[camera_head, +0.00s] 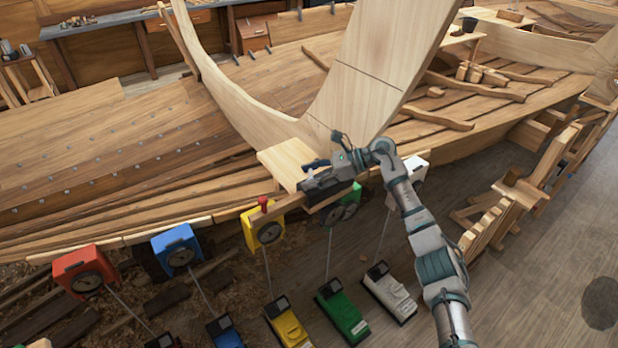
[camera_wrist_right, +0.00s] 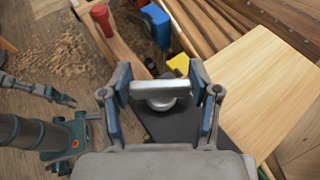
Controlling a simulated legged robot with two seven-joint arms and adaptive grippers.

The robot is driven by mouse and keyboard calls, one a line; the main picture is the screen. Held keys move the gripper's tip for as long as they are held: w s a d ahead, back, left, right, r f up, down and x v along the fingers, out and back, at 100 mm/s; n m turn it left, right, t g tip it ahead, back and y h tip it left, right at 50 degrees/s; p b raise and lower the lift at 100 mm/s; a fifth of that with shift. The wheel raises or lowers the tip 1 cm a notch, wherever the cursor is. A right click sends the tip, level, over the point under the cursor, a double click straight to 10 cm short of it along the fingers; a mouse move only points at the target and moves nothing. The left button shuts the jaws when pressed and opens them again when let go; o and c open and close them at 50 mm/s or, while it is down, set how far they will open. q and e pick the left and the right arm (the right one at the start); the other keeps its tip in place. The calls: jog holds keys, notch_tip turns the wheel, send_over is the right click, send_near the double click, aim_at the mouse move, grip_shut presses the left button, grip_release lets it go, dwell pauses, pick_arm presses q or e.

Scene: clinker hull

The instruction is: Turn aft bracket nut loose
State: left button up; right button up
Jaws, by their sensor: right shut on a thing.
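My right gripper (camera_head: 308,177) reaches in from the right at the hull's edge, beside a pale wooden block (camera_head: 283,158). In the wrist view, the blue-padded fingers of this gripper (camera_wrist_right: 163,92) are shut on a light grey metal bar, which I take for the aft bracket nut (camera_wrist_right: 160,86). A round grey part (camera_wrist_right: 161,104) shows just below the bar. The bracket is mostly hidden by my gripper, and the nut cannot be made out in the head view. My left gripper (camera_wrist_right: 67,101) shows small at the left of the wrist view, its fingers apart and apparently empty.
Red (camera_head: 85,271), blue (camera_head: 178,249), yellow (camera_head: 264,226) and green (camera_head: 347,206) dial boxes line the hull edge. A red-topped peg (camera_head: 263,204) stands near the yellow box. Rods slope down to coloured units on the floor.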

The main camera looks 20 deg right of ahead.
jog(key=shift+f, duration=0.1)
jog(key=shift+d, duration=0.1)
dwell(0.3)
jog(key=o, duration=1.2)
jog(key=shift+c, duration=0.2)
jog(key=shift+d, duration=0.1)
jog(key=shift+d, duration=0.1)
jog(key=v, duration=1.2)
jog(key=shift+w, duration=0.3)
jog(key=shift+f, duration=0.15)
